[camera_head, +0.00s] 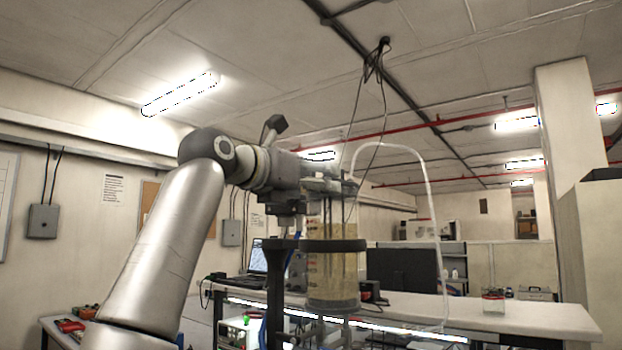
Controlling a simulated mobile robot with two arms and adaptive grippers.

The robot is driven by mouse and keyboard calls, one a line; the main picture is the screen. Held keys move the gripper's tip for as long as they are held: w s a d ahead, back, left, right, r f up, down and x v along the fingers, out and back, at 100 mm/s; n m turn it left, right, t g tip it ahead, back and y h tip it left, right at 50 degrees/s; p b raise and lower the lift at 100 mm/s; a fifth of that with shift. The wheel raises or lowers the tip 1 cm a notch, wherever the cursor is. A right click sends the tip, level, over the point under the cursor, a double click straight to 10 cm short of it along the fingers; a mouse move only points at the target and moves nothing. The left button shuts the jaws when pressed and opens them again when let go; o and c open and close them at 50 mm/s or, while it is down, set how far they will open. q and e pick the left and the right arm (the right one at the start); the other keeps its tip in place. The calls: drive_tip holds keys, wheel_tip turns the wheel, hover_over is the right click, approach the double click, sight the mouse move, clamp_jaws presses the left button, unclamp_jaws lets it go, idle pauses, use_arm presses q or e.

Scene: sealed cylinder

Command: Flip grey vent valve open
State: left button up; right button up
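A clear upright cylinder (332,272) holds a yellowish content and has dark bands at the middle and a grey cap at the base. The grey vent valve cannot be made out apart from these fittings. My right gripper is not in view.
A clear hose (428,200) arches from the cylinder's top down to the right. Dark cables (372,110) hang from the ceiling above it. A white bench (500,316) with a dark monitor (402,268) lies behind, and a laptop (258,258) stands left of the cylinder.

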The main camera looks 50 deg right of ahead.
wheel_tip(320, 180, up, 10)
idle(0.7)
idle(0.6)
